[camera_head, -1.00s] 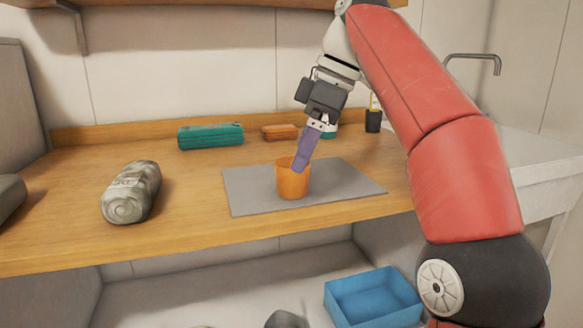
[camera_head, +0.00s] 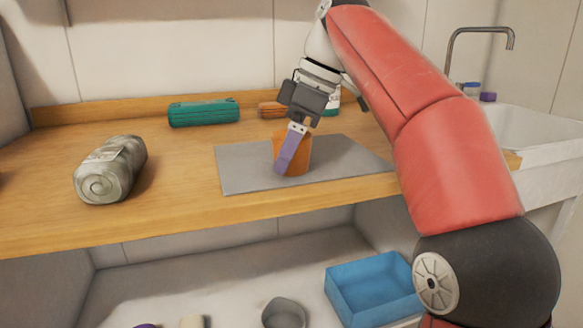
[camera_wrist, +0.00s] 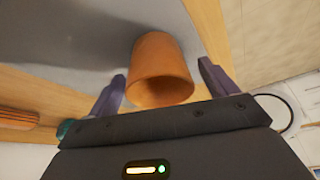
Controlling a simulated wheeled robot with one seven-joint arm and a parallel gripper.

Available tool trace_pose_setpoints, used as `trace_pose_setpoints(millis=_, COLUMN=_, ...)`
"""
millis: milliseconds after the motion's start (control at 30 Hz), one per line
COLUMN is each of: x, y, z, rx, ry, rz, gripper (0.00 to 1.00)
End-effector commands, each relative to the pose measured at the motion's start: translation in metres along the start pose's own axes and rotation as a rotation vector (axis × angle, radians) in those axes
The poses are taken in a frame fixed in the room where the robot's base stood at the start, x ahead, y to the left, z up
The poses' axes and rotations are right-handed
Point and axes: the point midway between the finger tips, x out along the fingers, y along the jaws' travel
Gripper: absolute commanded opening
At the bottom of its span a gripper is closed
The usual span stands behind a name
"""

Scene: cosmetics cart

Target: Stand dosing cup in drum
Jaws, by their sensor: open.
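An orange cup (camera_head: 305,152), which looks like the dosing cup, stands upright on a grey mat (camera_head: 345,172) on the wooden counter. My gripper (camera_head: 284,168) is open and low at the cup; one purple finger crosses in front of the cup's left side in the head view. In the wrist view the orange cup (camera_wrist: 161,66) shows between the two spread fingers of my gripper (camera_wrist: 162,82), its open rim facing the camera. I cannot tell whether a finger touches it. I cannot tell for sure which thing is the drum; a grey round vessel (camera_head: 283,313) stands on the lower shelf.
A grey-green patterned roll (camera_head: 110,170) lies at the counter's left. A teal bundle (camera_head: 204,112) and an orange-brown item (camera_head: 272,109) lie at the back. A blue bin (camera_head: 372,290) is on the lower shelf. A sink (camera_head: 535,125) is at right. The counter's left-front is clear.

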Motion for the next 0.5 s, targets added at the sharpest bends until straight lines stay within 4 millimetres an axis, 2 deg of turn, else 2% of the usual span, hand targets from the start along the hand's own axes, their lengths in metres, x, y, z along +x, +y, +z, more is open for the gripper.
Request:
trace_pose_setpoints(millis=67, x=0.0062, y=-0.0005, z=0.0004, rx=0.000, ry=-0.001, rz=-0.001, gripper=0.85)
trace_pose_setpoints(millis=300, x=0.0060, y=-0.0001, z=-0.0002, rx=0.000, ry=0.000, rz=0.000, gripper=0.83)
trace_pose_setpoints(millis=500, x=0.0060, y=0.0000, z=-0.0001, rx=0.000, ry=0.000, rz=0.000, gripper=0.57)
